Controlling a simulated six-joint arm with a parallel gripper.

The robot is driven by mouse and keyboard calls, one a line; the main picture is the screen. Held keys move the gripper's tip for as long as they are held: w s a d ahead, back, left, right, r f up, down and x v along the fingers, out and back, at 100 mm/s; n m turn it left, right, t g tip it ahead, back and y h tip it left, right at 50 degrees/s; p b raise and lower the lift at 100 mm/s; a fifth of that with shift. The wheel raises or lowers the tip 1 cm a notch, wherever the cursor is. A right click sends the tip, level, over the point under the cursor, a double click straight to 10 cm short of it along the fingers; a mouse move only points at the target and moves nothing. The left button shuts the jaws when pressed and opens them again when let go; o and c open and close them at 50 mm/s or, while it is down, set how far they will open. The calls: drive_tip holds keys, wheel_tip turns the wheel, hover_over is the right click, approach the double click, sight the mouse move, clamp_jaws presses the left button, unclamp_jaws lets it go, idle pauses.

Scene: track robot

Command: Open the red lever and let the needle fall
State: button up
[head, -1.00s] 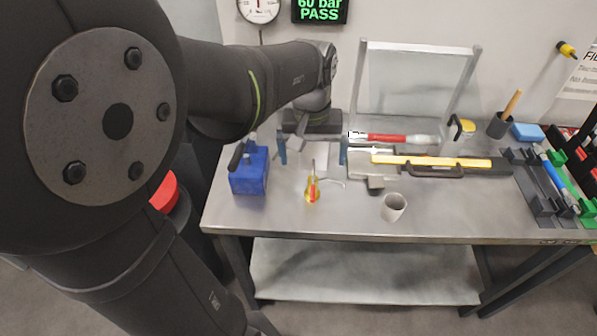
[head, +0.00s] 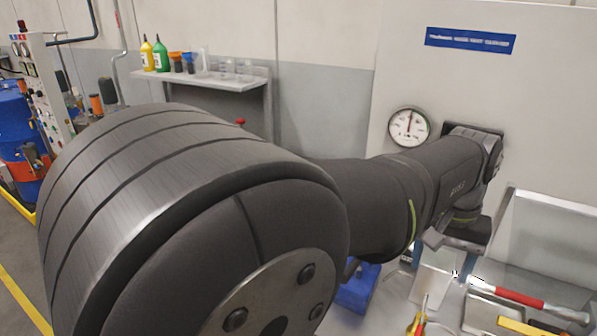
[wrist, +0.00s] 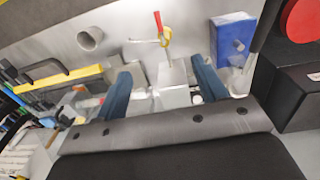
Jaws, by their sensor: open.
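A round pressure gauge (head: 409,127) is on the wall in the head view, its dark needle pointing about straight up. My gripper (wrist: 162,70) shows in the wrist view as two blue fingers, apart, with nothing held. Its fingers also show low in the head view (head: 437,262), above the bench. A small red and yellow piece (wrist: 163,30) lies beyond the fingertips; it also shows at the head view's lower edge (head: 417,323). I cannot tell if it is the lever. A small red knob (head: 240,122) shows behind my arm. My arm hides much of the area under the gauge.
A blue box (wrist: 233,38) stands right of my fingers in the wrist view. A grey cup (wrist: 90,39) and a yellow level (wrist: 70,78) lie left. A red-handled tool (head: 506,296) is on the bench. A shelf with bottles (head: 215,78) is at the back.

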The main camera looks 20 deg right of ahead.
drive_tip(key=shift+s+d+f, duration=0.1)
drive_tip(key=shift+s+d, duration=0.05)
drive_tip(key=c, duration=0.7)
drive_tip(key=shift+s+d+f+y, duration=0.5)
drive_tip(key=shift+s+d+f, duration=0.15)
drive_tip(key=shift+s+f, duration=0.05)
clamp_jaws()
drive_tip(key=s+d+f+t+y, duration=0.3)
drive_tip(key=s+d+f+t, duration=0.1)
drive_tip(key=s, duration=0.3)
drive_tip(key=shift+s+d+f, duration=0.35)
drive_tip(key=shift+d+f, duration=0.15)
drive_tip(key=shift+d, duration=0.35)
